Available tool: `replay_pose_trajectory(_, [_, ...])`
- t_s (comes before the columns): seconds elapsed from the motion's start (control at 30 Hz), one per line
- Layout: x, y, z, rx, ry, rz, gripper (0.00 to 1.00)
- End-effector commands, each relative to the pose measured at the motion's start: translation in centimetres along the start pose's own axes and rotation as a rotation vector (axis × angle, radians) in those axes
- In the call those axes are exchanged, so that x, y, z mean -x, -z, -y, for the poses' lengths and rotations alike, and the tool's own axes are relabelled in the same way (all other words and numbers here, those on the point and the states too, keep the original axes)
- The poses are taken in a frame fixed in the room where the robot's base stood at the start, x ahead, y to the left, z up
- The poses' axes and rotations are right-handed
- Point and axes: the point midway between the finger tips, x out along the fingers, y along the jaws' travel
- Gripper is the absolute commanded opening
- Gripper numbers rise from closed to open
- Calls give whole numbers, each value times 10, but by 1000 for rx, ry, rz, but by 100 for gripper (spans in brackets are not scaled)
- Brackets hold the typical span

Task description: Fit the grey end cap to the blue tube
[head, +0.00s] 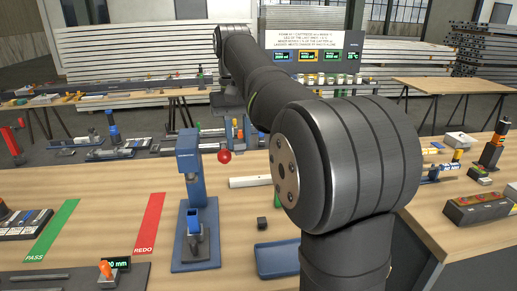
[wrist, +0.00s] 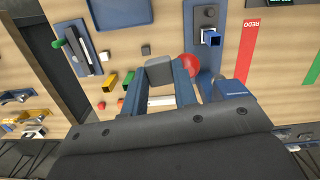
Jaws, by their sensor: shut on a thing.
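The blue tube (head: 194,218) is a short square tube standing upright in a clamp on the base of a blue press (head: 188,165). Its open top also shows in the wrist view (wrist: 215,38). My gripper (wrist: 162,76) is shut on a grey block, the grey end cap (wrist: 158,69), held between the blue fingertips. The cap is above the table and apart from the tube, which lies to its upper right in the wrist view. In the head view the cap cannot be made out clearly; my arm reaches out behind the press.
The press lever's red ball (wrist: 187,62) is close beside my right finger. A small dark block (head: 262,223) and a blue tray (head: 278,258) are on the table right of the press. Green and red strips (head: 148,222) lie left. A white bar (head: 250,182) lies behind.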

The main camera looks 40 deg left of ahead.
Motion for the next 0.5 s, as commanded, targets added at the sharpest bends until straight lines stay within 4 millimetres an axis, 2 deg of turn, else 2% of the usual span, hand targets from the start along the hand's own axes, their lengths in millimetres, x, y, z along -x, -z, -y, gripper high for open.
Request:
replay_pose_trajectory(0.1, [14, -7, 22, -76, 11, -2, 5])
replay_pose_trajectory(0.5, [5, -4, 88, -415, 52, 0, 5])
